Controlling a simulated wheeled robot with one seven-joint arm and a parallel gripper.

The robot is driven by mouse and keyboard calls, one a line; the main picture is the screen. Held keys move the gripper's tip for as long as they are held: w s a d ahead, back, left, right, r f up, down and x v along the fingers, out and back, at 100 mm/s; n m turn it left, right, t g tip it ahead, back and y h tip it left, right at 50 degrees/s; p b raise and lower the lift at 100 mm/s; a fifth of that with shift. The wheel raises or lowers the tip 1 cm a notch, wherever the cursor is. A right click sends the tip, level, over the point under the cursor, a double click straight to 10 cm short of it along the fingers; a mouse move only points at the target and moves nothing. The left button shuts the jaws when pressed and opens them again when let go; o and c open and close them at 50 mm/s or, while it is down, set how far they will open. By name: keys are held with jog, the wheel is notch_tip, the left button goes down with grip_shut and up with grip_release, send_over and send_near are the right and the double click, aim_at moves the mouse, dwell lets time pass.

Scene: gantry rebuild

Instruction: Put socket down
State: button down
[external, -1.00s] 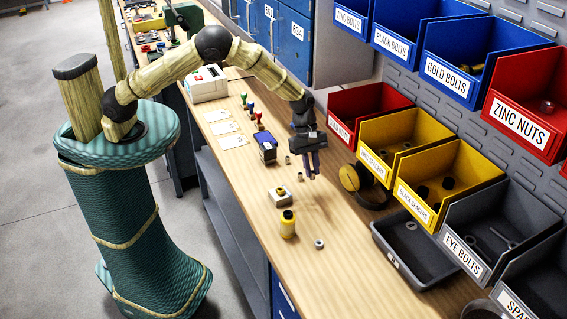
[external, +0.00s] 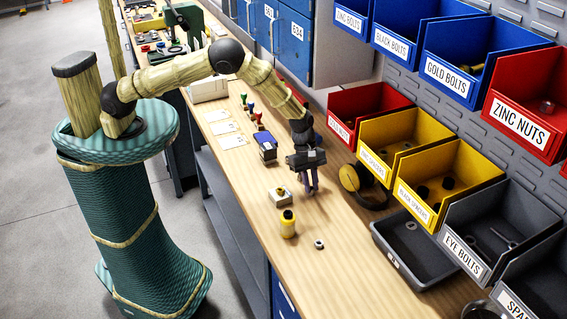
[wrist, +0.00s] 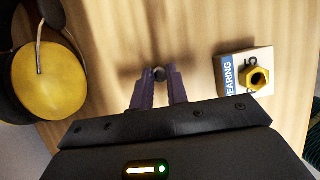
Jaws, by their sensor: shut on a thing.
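My gripper (external: 311,189) is low over the wooden bench, in the middle of the external view. In the wrist view its two purple fingers (wrist: 160,76) are closed on a small dark grey round socket (wrist: 160,72) at their tips. Bare wood lies under and around the tips. Whether the socket touches the bench I cannot tell. In the external view the held socket is not clearly visible at the fingers. A small grey ring-like piece (external: 319,244) stands apart on the bench, nearer the camera.
A bearing box (wrist: 231,76) with a yellow nut on it stands right of my fingers in the wrist view. Yellow earmuffs (wrist: 45,82) lie to the left. A yellow bottle (external: 288,226), a grey tray (external: 393,261) and a blue box (external: 267,152) are nearby.

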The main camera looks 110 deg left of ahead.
jog(key=shift+f, duration=0.1)
jog(key=c, duration=1.4)
grip_release()
jog(key=shift+o, duration=0.2)
jog(key=shift+s+a+r, duration=0.1)
jog(key=shift+a+r, duration=0.05)
jog(key=shift+r, duration=0.4)
jog(key=b+v, duration=0.2)
jog(key=v, duration=0.9)
jog(key=shift+b, duration=0.3)
